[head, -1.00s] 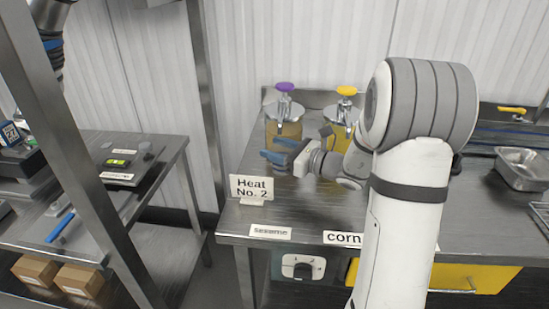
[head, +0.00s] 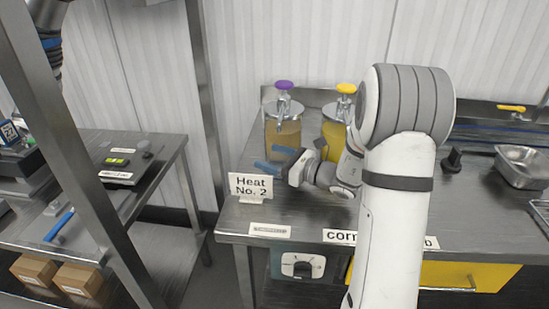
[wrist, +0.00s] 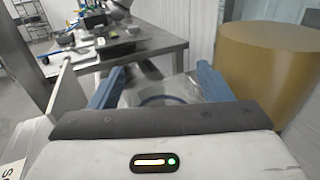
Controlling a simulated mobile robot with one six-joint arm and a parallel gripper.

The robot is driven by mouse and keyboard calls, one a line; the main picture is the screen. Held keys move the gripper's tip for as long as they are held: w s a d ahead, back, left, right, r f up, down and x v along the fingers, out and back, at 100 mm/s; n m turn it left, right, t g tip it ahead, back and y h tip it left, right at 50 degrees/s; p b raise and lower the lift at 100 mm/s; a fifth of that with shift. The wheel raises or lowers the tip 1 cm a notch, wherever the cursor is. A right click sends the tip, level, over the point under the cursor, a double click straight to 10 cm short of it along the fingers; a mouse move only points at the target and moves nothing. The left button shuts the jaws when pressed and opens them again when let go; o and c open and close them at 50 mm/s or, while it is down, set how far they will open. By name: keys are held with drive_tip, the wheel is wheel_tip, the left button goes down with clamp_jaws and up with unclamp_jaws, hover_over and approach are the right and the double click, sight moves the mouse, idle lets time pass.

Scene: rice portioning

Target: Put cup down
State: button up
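A clear, see-through cup (wrist: 165,88) with a dark blue ring is between the two blue fingers of my gripper (wrist: 160,78) in the wrist view. It fills the space between them and seems to touch both; its outline is faint. In the head view my gripper (head: 268,158) is low over the left end of the steel counter (head: 275,216), just behind the "Heat No. 2" sign (head: 250,187). The cup cannot be made out there, and whether its base touches the counter is hidden.
A purple-topped dispenser (head: 283,132) and a yellow-topped one (head: 336,142) stand behind my gripper. A large tan cylinder (wrist: 270,70) is close on the right in the wrist view. A metal pan (head: 522,167) is far right. A steel post (head: 75,150) stands left.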

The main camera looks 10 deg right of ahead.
drive_tip(key=shift+r, duration=0.25)
drive_tip(key=v, duration=1.2)
drive_tip(key=shift+f, duration=0.1)
